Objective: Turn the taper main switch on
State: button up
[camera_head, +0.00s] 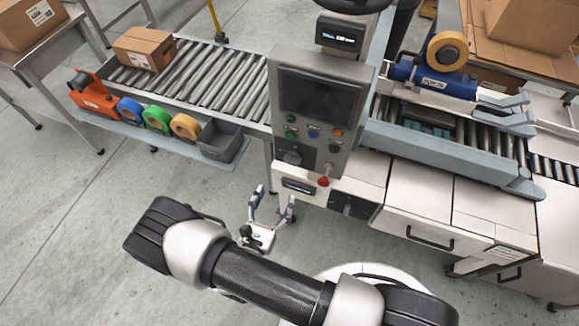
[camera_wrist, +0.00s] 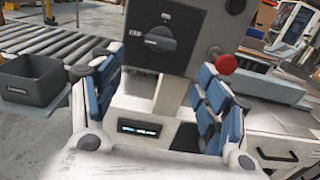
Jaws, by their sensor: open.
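A black rotary switch (camera_wrist: 160,39) on a dark plate is at the lower part of the grey control panel in the wrist view. Its handle lies roughly sideways; the small markings around it are too blurred to read. In the head view the same rotary switch (camera_head: 292,157) is below the coloured buttons. My gripper (camera_head: 275,196) is open and empty, in front of and below the panel in the head view. In the wrist view its blue-padded fingers (camera_wrist: 157,68) stand apart on either side below the switch, not visibly touching it.
A red mushroom button (camera_wrist: 226,64) sticks out right of the switch. A small display (camera_wrist: 138,128) is below. Another dark rotary knob (camera_head: 347,208) is on the machine base. A grey bin (camera_head: 220,140) and tape rolls stand left. Open floor lies left of my arm.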

aim_at(291, 163)
jog(key=b+x, duration=0.1)
jog(key=x, duration=1.1)
jog(key=c, duration=1.1)
